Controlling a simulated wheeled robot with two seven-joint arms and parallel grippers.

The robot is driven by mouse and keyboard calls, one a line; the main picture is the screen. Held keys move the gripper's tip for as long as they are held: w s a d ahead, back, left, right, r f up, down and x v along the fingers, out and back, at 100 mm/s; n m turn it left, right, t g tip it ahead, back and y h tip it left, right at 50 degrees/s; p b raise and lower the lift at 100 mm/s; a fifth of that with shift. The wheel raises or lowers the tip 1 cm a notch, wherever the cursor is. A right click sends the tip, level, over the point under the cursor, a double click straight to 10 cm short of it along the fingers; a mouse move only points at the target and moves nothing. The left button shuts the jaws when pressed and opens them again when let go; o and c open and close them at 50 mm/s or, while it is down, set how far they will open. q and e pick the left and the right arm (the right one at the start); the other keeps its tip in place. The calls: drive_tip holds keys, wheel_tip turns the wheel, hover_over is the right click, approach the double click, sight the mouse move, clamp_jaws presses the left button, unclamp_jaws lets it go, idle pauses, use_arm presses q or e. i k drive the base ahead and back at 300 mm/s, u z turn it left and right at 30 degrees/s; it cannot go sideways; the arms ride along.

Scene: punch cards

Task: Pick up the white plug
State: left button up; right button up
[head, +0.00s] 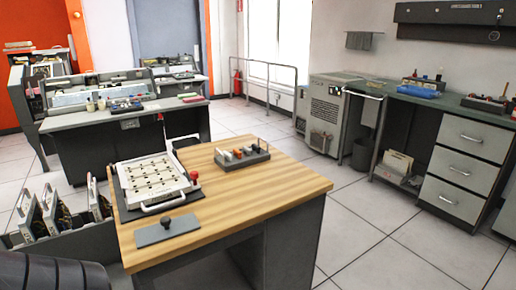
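A small grey rack (243,161) stands on the wooden desk (290,185), right of the panel. It holds several short plugs in a row. A white plug (238,154) seems to stand near the middle of the row, with orange and dark ones around it. The plugs are small, so their exact colours are hard to tell. Neither of my grippers shows in the head view.
A white panel (152,180) with a front handle and red knob lies on the desk's left. A grey plate with a dark knob (166,223) lies in front. Card frames (50,210) stand in a bin at left. The desk's right side is clear.

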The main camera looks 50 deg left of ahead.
sight(227, 156)
drive_tip(key=i, duration=2.15)
drive_tip(key=u, duration=3.65)
